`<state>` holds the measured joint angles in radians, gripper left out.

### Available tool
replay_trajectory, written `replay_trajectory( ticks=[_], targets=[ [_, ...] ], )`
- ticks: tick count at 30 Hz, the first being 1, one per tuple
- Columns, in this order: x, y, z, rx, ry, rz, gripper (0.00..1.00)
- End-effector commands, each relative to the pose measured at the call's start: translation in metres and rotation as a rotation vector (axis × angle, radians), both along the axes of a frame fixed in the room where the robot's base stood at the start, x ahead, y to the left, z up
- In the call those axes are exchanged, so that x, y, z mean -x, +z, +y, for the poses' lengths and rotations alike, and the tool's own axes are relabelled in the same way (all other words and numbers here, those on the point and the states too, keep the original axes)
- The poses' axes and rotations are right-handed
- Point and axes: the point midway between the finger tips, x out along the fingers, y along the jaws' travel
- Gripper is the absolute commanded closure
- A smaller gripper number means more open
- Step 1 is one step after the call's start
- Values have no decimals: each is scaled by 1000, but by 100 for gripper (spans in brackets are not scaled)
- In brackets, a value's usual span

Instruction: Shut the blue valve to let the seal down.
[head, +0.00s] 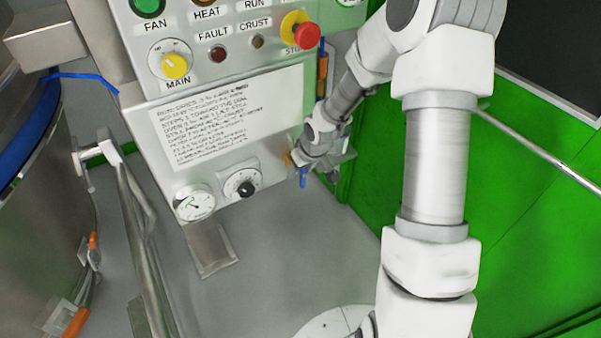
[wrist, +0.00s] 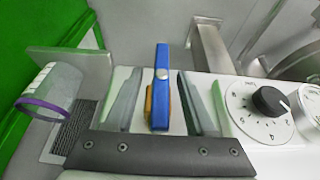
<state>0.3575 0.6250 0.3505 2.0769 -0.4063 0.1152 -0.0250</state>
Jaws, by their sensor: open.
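The blue valve handle (wrist: 162,85) stands upright in the middle of the wrist view, with a round pale bolt on it and a brass-coloured body partly behind it. My gripper (wrist: 160,100) is open, with one finger on each side of the handle and a visible gap on both sides. In the head view my gripper (head: 300,160) is at the lower right edge of the control panel. A small part of the blue handle (head: 303,178) shows just below it; the rest is hidden by the gripper.
A black knob with a dial (wrist: 268,102) and a round gauge (head: 194,203) are beside the valve. The panel (head: 137,82) carries a red stop button (head: 306,34). A steel vessel (head: 40,200) stands left.

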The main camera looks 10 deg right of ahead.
Motion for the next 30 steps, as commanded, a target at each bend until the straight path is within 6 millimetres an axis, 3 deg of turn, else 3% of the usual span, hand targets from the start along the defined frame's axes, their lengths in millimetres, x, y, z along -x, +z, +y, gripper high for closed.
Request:
replay_trajectory(
  ticks=[6,15,30],
  targets=[
    [0,0,0,0,0,0,45],
    [0,0,0,0,0,0,99],
    [1,3,-1,-29,-2,12,100]
  ],
)
